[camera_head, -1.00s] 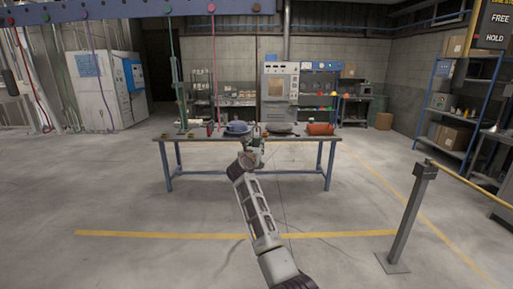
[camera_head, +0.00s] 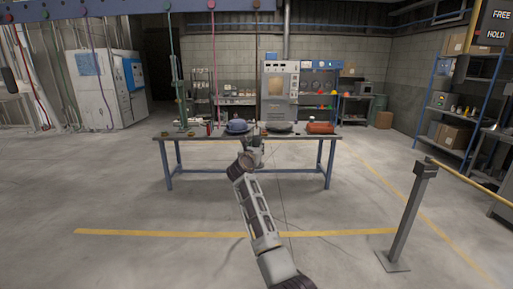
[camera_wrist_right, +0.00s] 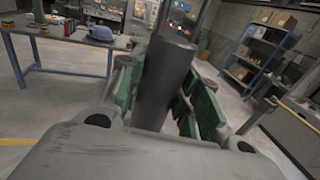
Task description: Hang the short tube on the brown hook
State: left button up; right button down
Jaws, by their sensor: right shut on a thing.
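My right gripper (camera_head: 252,146) is in front of the workbench in the head view, at the end of my raised arm. In the right wrist view its green-padded fingers (camera_wrist_right: 158,100) are shut on a dark grey cylindrical tube (camera_wrist_right: 165,82). The tube stands up between the pads and leans slightly right; a narrower part rises from its top. I cannot make out the tube clearly in the head view. The brown hook's line (camera_head: 257,32) hangs from a brown disc on the overhead beam, above and beyond the gripper; its lower end is hard to see. My left gripper is out of view.
The workbench (camera_head: 180,139) carries a blue hard hat (camera_head: 237,126), a dark bowl-like object (camera_head: 279,127) and a red-orange item (camera_head: 320,128). Other coloured lines hang from the blue beam (camera_head: 130,8). A grey post (camera_head: 408,215) stands at right. The floor around the arm is clear.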

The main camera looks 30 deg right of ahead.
jog(key=c, duration=0.9)
grip_release()
jog(key=shift+c, duration=0.2)
jog(key=shift+a, duration=0.1)
jog(key=v, duration=1.2)
jog(key=shift+s, duration=0.1)
